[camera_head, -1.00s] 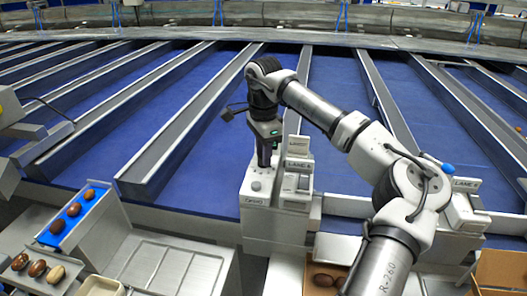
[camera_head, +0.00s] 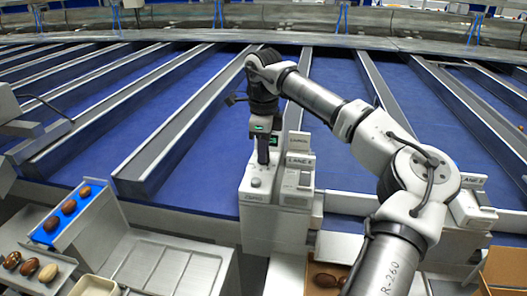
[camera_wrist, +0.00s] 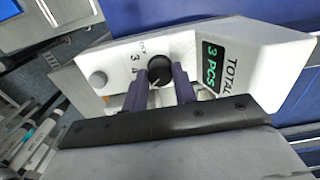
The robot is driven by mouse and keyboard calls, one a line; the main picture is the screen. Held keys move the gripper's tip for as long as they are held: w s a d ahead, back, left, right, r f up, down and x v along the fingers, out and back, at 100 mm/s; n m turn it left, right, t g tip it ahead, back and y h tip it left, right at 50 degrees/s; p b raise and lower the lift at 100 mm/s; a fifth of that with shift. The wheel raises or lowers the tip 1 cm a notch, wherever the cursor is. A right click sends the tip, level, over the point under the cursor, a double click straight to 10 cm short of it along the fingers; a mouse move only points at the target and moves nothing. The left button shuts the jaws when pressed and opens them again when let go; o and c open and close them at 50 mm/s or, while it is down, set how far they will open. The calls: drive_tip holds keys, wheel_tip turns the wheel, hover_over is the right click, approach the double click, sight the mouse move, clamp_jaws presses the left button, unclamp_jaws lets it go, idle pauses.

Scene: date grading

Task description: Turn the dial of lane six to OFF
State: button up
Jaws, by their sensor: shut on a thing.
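A white control box labelled LANE (camera_head: 268,212) stands at the front edge of the blue lanes in the head view; its lane number is too small to read surely. In the wrist view its sloped face (camera_wrist: 120,60) carries a round black dial (camera_wrist: 160,68), with the marks 3 and 4 at its left. My gripper (camera_wrist: 167,84) is shut on the dial, a dark finger on either side. The fingers hide part of the dial's markings, and I cannot tell surely which mark it points at. In the head view my gripper (camera_head: 263,160) points down onto the box top.
A grey button (camera_wrist: 98,79) and a green "3 PCS" display (camera_wrist: 212,67) flank the dial. Another lane box (camera_head: 470,205) stands to the right. A tray of dates (camera_head: 68,212) is at the left, and an open carton (camera_head: 325,278) lies below the box.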

drive_tip(key=m+b, duration=0.1)
drive_tip(key=m, duration=0.4)
drive_tip(key=shift+m, duration=0.3)
drive_tip(key=m+b, duration=0.2)
drive_tip(key=m, duration=0.3)
drive_tip(key=m+b, duration=0.1)
drive_tip(key=m, duration=0.4)
drive_tip(key=shift+m, duration=0.4)
drive_tip(key=shift+m+b, duration=0.5)
drive_tip(key=shift+m, duration=1.8)
drive_tip(key=o, duration=1)
